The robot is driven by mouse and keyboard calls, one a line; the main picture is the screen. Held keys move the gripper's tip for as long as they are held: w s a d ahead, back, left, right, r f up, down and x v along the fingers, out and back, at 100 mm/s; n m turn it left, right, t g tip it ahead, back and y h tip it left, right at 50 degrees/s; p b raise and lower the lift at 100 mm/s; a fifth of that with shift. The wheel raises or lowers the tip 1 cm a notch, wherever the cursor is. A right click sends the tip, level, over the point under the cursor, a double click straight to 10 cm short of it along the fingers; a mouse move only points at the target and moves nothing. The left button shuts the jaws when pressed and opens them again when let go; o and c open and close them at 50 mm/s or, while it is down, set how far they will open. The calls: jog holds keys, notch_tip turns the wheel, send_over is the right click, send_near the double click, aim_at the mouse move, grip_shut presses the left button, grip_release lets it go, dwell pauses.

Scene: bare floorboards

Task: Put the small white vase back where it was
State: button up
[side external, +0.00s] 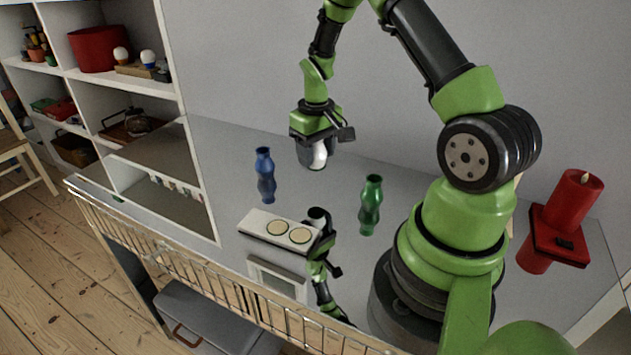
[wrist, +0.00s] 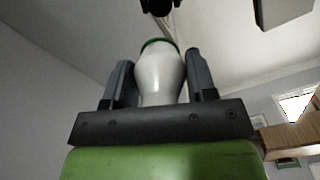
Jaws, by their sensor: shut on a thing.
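The small white vase (side external: 319,155) is in my gripper (side external: 313,150), held up in the air above the shiny grey tabletop. In the wrist view the vase (wrist: 160,75) stands between the two dark fingers, with a green edge at its far end. A blue vase (side external: 264,165) stands upright behind the block, and a green vase (side external: 372,190) stands upright to the right. Part of the white vase is hidden by the gripper.
The tabletop (side external: 225,150) mirrors the vases, block and arm. A red candle (side external: 573,202) on a red holder (side external: 545,240) stands at the right. White shelves (side external: 172,60) rise at the left, and a wire rail (side external: 190,265) runs along the front edge. Bare tabletop lies between the vases.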

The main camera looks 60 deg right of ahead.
aim_at(316, 191)
jog(key=shift+f, duration=3.2)
jog(key=shift+f, duration=0.1)
jog(key=o, duration=1)
notch_tip(316, 191, up, 12)
jog(key=shift+f, duration=0.1)
jog(key=s+a+r+t, duration=0.2)
jog(key=a+r, duration=0.5)
jog(key=r, duration=0.1)
jog(key=s+a+r+t, duration=0.2)
jog(key=s+a+r, duration=0.1)
jog(key=a+r, duration=0.4)
jog(key=s+a+r+t+y, duration=0.2)
jog(key=s+a+r+t, duration=0.1)
jog(key=s+a, duration=0.3)
jog(key=s, duration=0.2)
jog(key=shift+s, duration=0.35)
